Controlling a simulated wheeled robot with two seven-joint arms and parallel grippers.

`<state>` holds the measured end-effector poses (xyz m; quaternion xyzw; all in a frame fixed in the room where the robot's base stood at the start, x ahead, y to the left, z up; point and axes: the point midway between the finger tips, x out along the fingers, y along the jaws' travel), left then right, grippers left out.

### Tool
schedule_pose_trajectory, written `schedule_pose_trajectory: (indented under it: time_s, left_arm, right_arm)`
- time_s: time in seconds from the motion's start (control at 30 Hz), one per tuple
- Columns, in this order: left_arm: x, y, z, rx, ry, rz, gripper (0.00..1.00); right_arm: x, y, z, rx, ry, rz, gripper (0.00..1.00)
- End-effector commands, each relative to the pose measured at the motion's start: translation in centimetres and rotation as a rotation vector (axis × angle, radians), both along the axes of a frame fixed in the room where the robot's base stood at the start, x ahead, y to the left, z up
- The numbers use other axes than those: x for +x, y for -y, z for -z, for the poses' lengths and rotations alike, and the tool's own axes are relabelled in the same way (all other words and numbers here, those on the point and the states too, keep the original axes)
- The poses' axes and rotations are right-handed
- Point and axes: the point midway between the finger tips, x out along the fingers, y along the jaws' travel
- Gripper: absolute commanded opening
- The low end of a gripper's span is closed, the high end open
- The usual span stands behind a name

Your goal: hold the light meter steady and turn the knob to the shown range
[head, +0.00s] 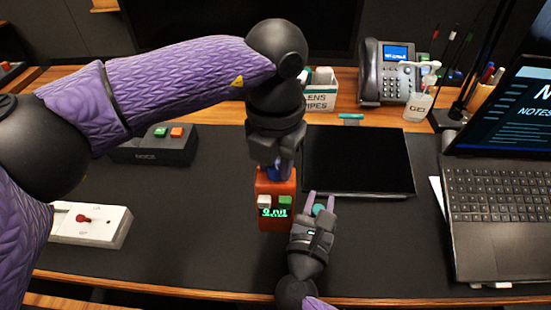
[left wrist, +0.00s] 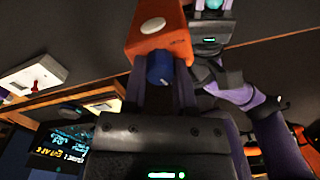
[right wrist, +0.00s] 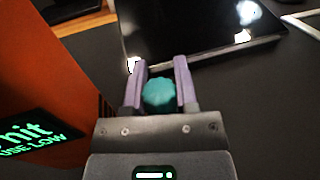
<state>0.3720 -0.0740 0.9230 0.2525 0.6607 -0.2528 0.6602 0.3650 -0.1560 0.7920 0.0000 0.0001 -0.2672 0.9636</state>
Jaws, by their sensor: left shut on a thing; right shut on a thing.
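The light meter is an orange box (head: 277,215) standing on the dark desk mat, with a green-lit display, a white block and a green block on its front. My left gripper (head: 280,166) comes from above and is shut on the blue knob (left wrist: 160,69) at the meter's top. My right gripper (head: 320,203) is shut on a teal, lobed knob (right wrist: 159,95) to the right of the meter. The orange box also shows in the right wrist view (right wrist: 40,60), with part of the display text readable as "USE LOW". What the teal knob is fixed to is hidden.
A black tablet (head: 358,160) lies behind and right of the meter. A laptop (head: 500,190) stands at the right. A dark box with green and orange buttons (head: 150,148) and a white switch box (head: 95,228) sit left. A phone (head: 385,75) is at the back.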

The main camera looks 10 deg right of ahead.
Motion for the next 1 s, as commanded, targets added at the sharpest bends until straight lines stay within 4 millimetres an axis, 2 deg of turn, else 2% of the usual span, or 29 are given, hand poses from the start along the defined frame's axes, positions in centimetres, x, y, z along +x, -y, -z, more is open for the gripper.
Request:
schedule_pose_trajectory:
  time_s: [0.23,0.53,0.57,0.7,0.73,1.0]
  left_arm:
    - [0.04,0.01,-0.01,-0.001,0.001,0.316,0.0]
    - [0.04,0.0,-0.01,-0.001,0.001,0.348,0.0]
    - [0.04,0.0,-0.01,-0.001,0.001,0.348,0.39]
    - [0.04,0.0,-0.01,-0.001,0.001,0.347,0.69]
    - [0.04,0.0,0.0,-0.001,0.001,0.347,0.71]
    - [0.05,0.0,-0.2,0.0,0.001,0.346,0.71]
  right_arm:
    - [-0.01,0.01,0.02,0.0,0.0,0.0,0.0]
    - [-0.01,0.01,0.02,0.0,0.0,0.0,0.0]
    - [-0.01,0.01,0.02,0.0,0.0,0.0,0.0]
    - [-0.01,0.01,0.02,0.0,0.0,0.0,0.0]
    - [-0.01,0.01,0.02,-0.001,-0.001,0.0,0.0]
    - [-0.01,0.01,0.02,0.0,0.0,0.0,0.0]
